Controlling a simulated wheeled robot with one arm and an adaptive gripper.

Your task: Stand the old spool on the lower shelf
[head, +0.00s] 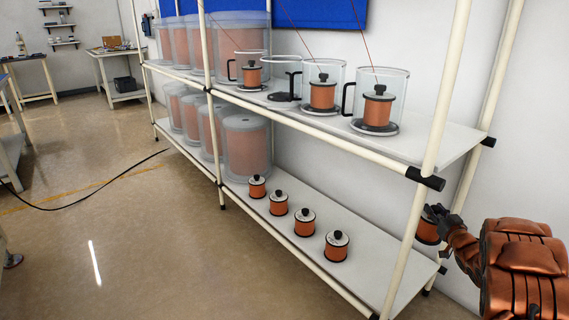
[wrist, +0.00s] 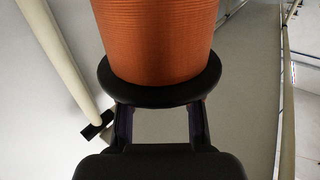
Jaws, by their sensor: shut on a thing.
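My gripper (head: 441,217) is shut on a copper-wound spool (head: 427,232), just past the rack's right front post. The post and my gripper hide part of this spool in the head view. In the wrist view the spool (wrist: 157,40) fills the top middle, its black flange towards my gripper (wrist: 158,125). The white lower shelf (head: 385,268) has several small copper spools (head: 305,223) with black knobs standing in a row, and bare board to their right.
The upper shelf (head: 440,146) bears clear canisters, several with copper spools inside; one canister (head: 284,72) has no spool. Large covered spools (head: 246,148) fill the lower shelf's left part. The cream right front post (head: 432,120) stands between my gripper and the lower spools.

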